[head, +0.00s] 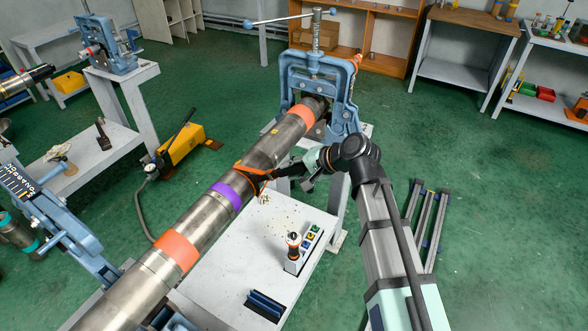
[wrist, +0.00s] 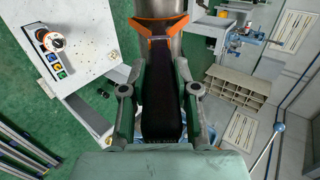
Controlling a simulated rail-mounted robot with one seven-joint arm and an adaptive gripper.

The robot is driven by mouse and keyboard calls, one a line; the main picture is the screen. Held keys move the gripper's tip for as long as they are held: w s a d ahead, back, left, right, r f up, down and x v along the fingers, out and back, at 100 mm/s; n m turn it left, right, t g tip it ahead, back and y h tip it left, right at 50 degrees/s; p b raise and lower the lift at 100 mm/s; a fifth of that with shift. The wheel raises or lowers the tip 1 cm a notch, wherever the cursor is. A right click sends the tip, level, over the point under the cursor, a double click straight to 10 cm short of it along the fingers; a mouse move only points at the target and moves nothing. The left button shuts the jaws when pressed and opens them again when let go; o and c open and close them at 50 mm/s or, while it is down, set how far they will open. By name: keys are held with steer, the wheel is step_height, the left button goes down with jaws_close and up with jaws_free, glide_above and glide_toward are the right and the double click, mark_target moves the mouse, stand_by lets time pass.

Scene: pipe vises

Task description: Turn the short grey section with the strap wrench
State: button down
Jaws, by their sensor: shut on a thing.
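A long grey metal pipe (head: 268,152) runs from the lower left up to a blue vise (head: 318,85). It has orange bands and one purple band (head: 229,194). The strap wrench (head: 251,171) has an orange head at the pipe, just above the purple band. My gripper (head: 284,174) comes from the right, shut on the wrench's black handle. In the wrist view my gripper (wrist: 161,80) has a finger on each side of the handle, and the orange wrench head (wrist: 160,26) lies against the pipe (wrist: 160,8). The strap's far side is hidden. I cannot tell which stretch is the short section.
A white table (head: 222,262) under the pipe carries a control box (head: 300,252) and a blue block (head: 265,304). A yellow pump (head: 180,150) stands on the floor at left. Grey rails (head: 428,225) lie right of my arm. Green floor is open at right.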

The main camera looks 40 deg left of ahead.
steer(key=shift+s+a+f, duration=0.1)
steer(key=shift+a+f, duration=0.3)
steer(key=shift+a, duration=0.15)
stand_by(1.1)
steer(key=shift+h, duration=0.9)
steer(key=shift+s+a+r+p, duration=0.15)
steer(key=shift+a+r+p, duration=0.6)
steer(key=shift+p, duration=0.65)
steer(key=shift+s+a+r+p, duration=0.1)
steer(key=shift+a+r+p, duration=0.6)
steer(key=shift+p, duration=0.65)
steer(key=shift+r, duration=0.1)
steer(key=shift+a+r+p, duration=0.2)
steer(key=shift+r+p, duration=0.1)
steer(key=shift+p, duration=0.3)
steer(key=shift+s+a+r+t+h+p, duration=0.15)
steer(key=shift+a+r+h+p, duration=0.4)
steer(key=shift+p, duration=0.4)
steer(key=shift+s+a+r+t+h+p, duration=0.15)
steer(key=shift+a+r+h+p, duration=0.2)
steer(key=shift+a+p, duration=0.5)
steer(key=shift+d, duration=0.1)
